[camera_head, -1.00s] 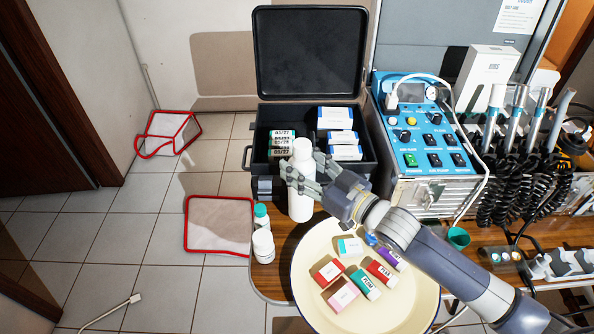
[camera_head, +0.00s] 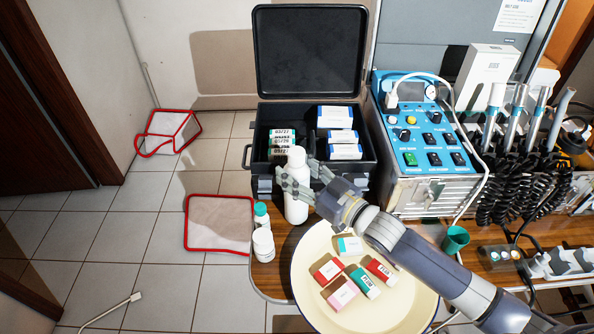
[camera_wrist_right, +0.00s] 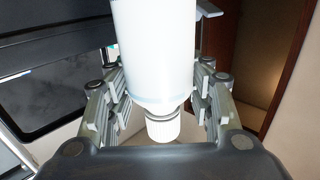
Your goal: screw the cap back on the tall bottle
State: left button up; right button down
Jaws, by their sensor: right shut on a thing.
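The tall white bottle (camera_head: 296,204) is upright by the front of the black case. My right gripper (camera_head: 294,184) is shut around its body, with fingers on both sides. I cannot tell whether its base touches the table. In the right wrist view the bottle (camera_wrist_right: 155,50) fills the space between the fingers of my right gripper (camera_wrist_right: 160,98). A white ribbed cap (camera_wrist_right: 163,128) sits in line on its neck, with a thin ring or gap above it in that view. How tightly the cap sits cannot be told. My left gripper is out of view.
Two small white bottles, one teal-capped (camera_head: 261,214) and one short (camera_head: 263,246), stand close left of the tall bottle. A cream round tray (camera_head: 312,300) with several small boxes lies in front. The open black case (camera_head: 352,180) and blue control unit (camera_head: 425,140) stand behind.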

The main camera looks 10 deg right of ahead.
jog(key=c, duration=0.8)
grip_release()
jog(key=shift+f, duration=0.15)
jog(key=shift+o, duration=0.2)
jog(key=shift+r, duration=0.3)
jog(key=v, duration=1.2)
jog(key=shift+b, duration=0.4)
